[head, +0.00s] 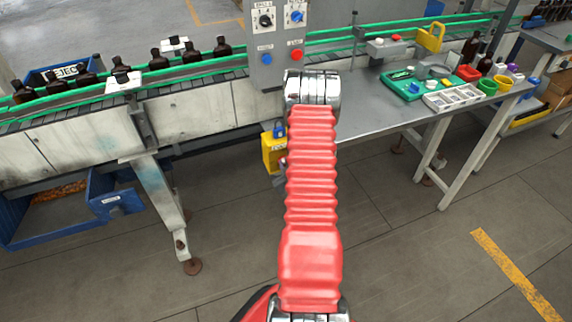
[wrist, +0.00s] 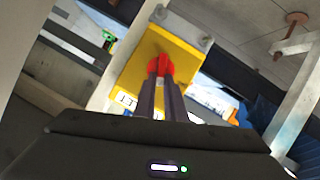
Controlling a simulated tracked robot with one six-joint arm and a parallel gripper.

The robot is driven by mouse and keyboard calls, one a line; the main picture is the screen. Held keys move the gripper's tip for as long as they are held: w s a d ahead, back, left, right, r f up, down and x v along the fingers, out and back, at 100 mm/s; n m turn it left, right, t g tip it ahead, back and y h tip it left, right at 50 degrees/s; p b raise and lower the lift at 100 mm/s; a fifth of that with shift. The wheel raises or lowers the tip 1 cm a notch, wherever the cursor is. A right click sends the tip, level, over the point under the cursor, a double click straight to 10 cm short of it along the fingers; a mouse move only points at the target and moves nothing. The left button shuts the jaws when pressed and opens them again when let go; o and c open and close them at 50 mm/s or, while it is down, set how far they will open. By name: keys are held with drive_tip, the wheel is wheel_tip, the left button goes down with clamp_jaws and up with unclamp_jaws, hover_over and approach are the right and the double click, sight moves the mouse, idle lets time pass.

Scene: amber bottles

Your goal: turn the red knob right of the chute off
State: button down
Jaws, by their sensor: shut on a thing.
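In the wrist view a red knob (wrist: 161,65) sits on the face of a yellow box (wrist: 135,72). My gripper (wrist: 161,80) has its two dark fingers close together on the knob, shut on it. The fingers cover part of the knob, and I cannot tell which way it is turned. Dark lettering shows along the box's lower edge, partly hidden. In the head view a yellow box (head: 270,153) hangs below the conveyor, partly behind my red arm. The gripper and the knob are hidden there.
A grey control panel (head: 281,45) with knobs and buttons stands above. A conveyor (head: 190,72) carries several amber bottles. A blue bin (head: 60,215) is under it at left. A workbench (head: 385,110) with trays and cups stands at right. The floor in front is clear.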

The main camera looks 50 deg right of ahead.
drive_tip(key=shift+w+a+f+n+h, duration=0.35)
drive_tip(key=shift+n+h, duration=0.55)
drive_tip(key=shift+n, duration=0.9)
drive_tip(key=shift+w+a+f+n+h, duration=0.2)
drive_tip(key=shift+f+n+h, duration=0.5)
drive_tip(key=shift+n, duration=1.1)
drive_tip(key=shift+w+a+f+n+h, duration=0.25)
drive_tip(key=shift+n+h, duration=0.85)
drive_tip(key=shift+n, duration=0.7)
